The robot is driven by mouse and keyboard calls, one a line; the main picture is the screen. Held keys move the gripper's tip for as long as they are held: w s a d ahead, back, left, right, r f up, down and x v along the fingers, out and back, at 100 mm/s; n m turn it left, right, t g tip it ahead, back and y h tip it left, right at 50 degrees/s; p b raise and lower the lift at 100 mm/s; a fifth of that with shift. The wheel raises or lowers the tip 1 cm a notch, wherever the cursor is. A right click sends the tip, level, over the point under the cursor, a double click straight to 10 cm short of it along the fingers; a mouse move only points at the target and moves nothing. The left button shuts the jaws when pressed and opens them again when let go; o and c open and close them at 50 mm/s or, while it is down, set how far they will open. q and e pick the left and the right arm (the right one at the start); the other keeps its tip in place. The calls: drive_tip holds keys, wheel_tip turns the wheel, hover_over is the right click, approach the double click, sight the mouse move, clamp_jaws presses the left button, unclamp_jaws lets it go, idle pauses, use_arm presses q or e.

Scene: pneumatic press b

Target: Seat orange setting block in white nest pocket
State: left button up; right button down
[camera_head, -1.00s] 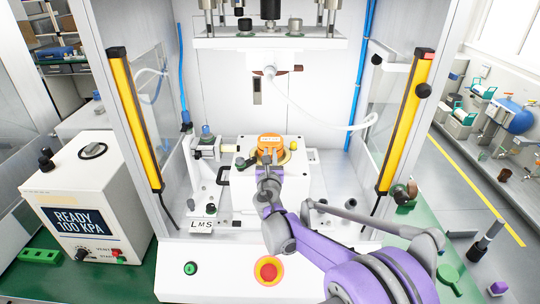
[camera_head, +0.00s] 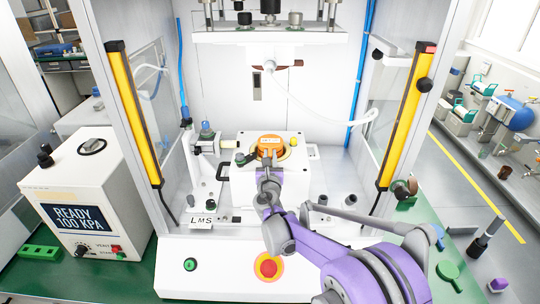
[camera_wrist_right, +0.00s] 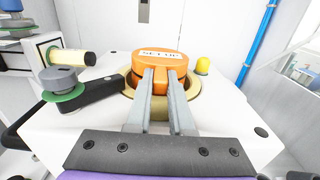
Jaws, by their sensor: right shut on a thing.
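The orange setting block (camera_head: 270,142) is a round block with a white "SET-UP" label on top. In the right wrist view the block (camera_wrist_right: 160,62) sits within the brass-coloured ring (camera_wrist_right: 190,98) on top of the white nest (camera_wrist_right: 100,120). I cannot tell how deep it sits in the pocket, as the fingers cover its front. My right gripper (camera_wrist_right: 160,72) is shut on the block, its two grey fingers reaching it from the near side. In the head view the right gripper (camera_head: 268,162) is at the block's near edge. My left gripper is out of view.
A dark swing clamp (camera_wrist_right: 85,97) and a yellow pin (camera_wrist_right: 202,65) stand beside the ring. The press head (camera_head: 268,38) hangs above. Yellow light bars (camera_head: 133,115) flank the opening. A red button (camera_head: 268,267) is on the front panel.

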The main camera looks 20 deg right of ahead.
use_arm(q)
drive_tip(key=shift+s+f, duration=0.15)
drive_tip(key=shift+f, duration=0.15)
use_arm(e)
drive_tip(key=shift+f, duration=0.6)
drive_tip(key=c, duration=0.7)
unclamp_jaws()
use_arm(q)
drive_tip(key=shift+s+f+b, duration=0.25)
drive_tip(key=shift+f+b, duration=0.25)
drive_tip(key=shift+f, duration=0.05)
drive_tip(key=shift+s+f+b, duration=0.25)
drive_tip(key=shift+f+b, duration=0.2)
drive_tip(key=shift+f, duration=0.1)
use_arm(e)
drive_tip(key=v, duration=1.1)
